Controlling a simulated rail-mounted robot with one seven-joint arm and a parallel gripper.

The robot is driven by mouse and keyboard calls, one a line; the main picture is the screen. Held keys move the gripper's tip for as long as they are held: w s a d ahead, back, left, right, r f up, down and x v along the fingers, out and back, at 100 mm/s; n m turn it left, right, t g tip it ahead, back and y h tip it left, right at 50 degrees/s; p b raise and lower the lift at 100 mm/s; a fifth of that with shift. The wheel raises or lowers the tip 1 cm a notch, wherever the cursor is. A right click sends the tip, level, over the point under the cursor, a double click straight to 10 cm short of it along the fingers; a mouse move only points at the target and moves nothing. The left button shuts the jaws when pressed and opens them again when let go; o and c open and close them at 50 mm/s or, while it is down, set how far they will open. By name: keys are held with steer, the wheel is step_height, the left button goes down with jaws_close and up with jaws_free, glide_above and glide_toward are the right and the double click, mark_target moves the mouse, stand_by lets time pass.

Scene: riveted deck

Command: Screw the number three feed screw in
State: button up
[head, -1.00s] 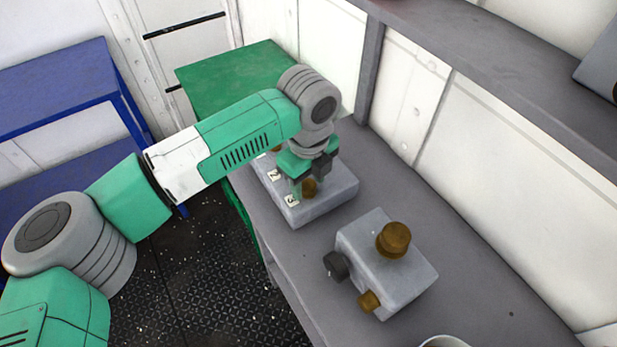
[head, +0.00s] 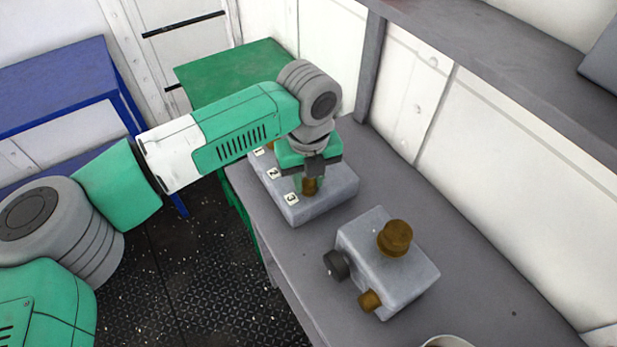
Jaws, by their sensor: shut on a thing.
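The number three feed screw (head: 310,188) is a small brown knob standing on the near end of a grey block (head: 328,207), beside the white label "3" (head: 291,198). My gripper (head: 309,178) points down over this end of the block and is shut on the number three screw. The fingers cover the upper part of the screw, so how deep it sits is hard to see. Labels "2" (head: 274,173) and "1" (head: 259,151) run along the block's left edge. A bit of another brown screw (head: 269,146) shows at the far end, mostly hidden behind my arm.
A second grey block (head: 398,283) with a large brown knob (head: 395,238), a black knob (head: 336,264) and a small brown knob (head: 370,301) stands nearer on the grey bench (head: 460,280). A white round rim (head: 446,341) shows at the bottom edge. A shelf (head: 500,70) runs along the wall.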

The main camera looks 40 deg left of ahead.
steer(key=m, duration=0.4)
steer(key=shift+m+b, duration=0.4)
steer(key=m, duration=0.3)
steer(key=shift+r+m, duration=0.1)
steer(key=shift+m, duration=0.2)
steer(key=m, duration=0.7)
steer(key=shift+b, duration=0.4)
steer(key=m, duration=0.8)
steer(key=shift+r, duration=0.1)
steer(key=m, duration=0.4)
steer(key=shift+m+p, duration=0.3)
steer(key=shift+m, duration=1.5)
steer(key=o, duration=1)
steer(key=shift+c, duration=0.2)
